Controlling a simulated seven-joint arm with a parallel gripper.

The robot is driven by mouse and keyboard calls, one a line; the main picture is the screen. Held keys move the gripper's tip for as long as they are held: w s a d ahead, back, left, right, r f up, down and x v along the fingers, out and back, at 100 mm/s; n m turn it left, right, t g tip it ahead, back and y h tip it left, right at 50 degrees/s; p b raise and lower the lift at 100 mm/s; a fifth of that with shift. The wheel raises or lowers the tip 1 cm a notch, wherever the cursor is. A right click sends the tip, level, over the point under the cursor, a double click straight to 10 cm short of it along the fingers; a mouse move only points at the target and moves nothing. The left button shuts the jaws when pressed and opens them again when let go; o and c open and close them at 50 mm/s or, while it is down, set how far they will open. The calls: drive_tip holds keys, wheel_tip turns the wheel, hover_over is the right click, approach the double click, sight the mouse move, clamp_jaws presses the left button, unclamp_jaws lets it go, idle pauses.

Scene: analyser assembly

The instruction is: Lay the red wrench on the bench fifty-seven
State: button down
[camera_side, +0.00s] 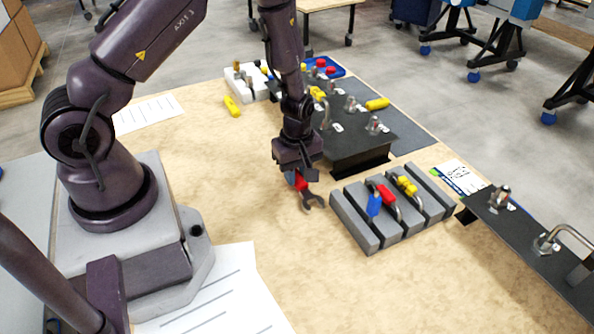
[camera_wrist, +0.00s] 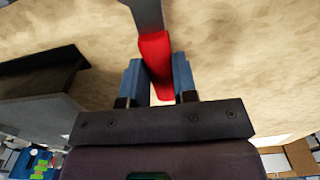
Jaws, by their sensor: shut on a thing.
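The red wrench (camera_side: 312,199) has a red grip and a grey metal open-jaw head. My gripper (camera_side: 298,182) is shut on its red grip, with the grey head sticking out beyond the fingers towards the bench. In the wrist view the wrench's red grip (camera_wrist: 155,58) sits between the two blue fingers of my gripper (camera_wrist: 158,75), and its grey shaft runs out of the top of the picture. The tan bench (camera_side: 275,255) lies under the wrench. I cannot tell whether the head touches the bench.
A grey slotted rack (camera_side: 365,232) holding blue, red and yellow handled tools stands close to the right of the wrench. A black raised plate (camera_side: 360,150) with fittings is behind it. A yellow piece (camera_side: 232,106) lies at the back left. Bare bench lies in front of the wrench.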

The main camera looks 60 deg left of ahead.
drive_tip(key=shift+f, duration=0.35)
drive_tip(key=c, duration=0.8)
unclamp_jaws()
wheel_tip(320, 180, up, 13)
